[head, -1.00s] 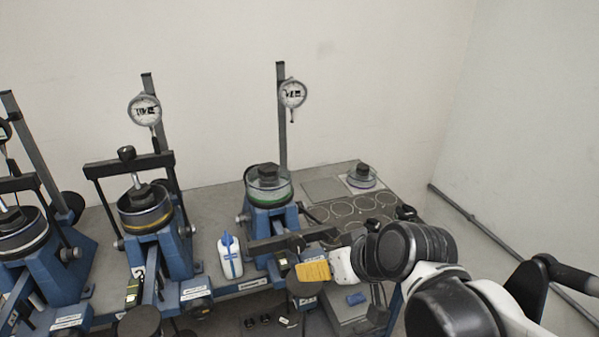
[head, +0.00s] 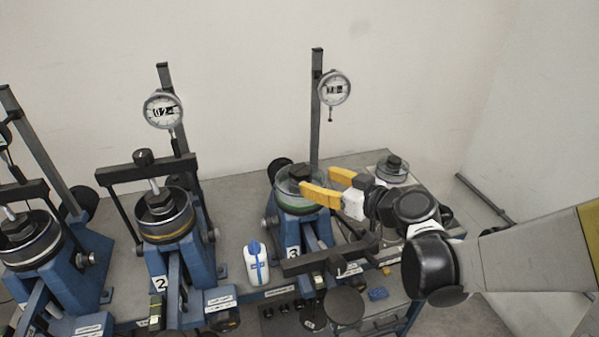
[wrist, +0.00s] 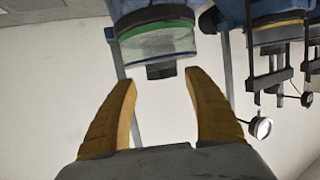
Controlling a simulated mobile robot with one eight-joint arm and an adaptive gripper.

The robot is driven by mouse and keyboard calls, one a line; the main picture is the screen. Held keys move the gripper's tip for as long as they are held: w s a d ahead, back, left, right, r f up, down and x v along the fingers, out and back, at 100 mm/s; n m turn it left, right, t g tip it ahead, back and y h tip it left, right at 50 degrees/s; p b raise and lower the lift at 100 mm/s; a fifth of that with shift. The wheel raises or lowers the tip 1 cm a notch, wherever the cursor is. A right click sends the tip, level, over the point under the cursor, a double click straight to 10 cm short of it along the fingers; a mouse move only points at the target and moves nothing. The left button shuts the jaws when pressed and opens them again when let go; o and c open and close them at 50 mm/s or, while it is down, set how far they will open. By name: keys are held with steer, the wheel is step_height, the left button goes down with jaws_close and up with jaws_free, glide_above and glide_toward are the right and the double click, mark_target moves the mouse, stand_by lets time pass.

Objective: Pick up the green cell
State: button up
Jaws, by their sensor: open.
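The green cell (head: 290,206) is a clear round cell with a green band and a dark knob on top. It sits on blue frame number 3 (head: 293,254). My gripper (head: 318,181) is open, with yellow fingers pointing left at the cell's upper right side. In the wrist view, which is upside down, the green cell (wrist: 157,45) and its dark knob (wrist: 160,71) lie just ahead of the fingertips (wrist: 160,80). The fingertips line up on either side of the knob, and nothing is between them. Whether a finger touches the cell I cannot tell.
A dial gauge (head: 334,88) on a post (head: 315,120) stands behind the cell. A yellow-banded cell (head: 165,218) sits on frame 2 to the left. A white bottle (head: 256,266) stands between the frames.

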mark_target(308, 178)
steer(key=b+x, duration=0.1)
steer(key=x, duration=0.6)
steer(key=shift+w+a+f+b, duration=0.15)
steer(key=shift+a+f+b, duration=0.1)
steer(key=shift+b, duration=0.15)
steer(key=shift+r, duration=0.1)
steer(key=shift+c, duration=0.3)
steer(key=c, duration=1.1)
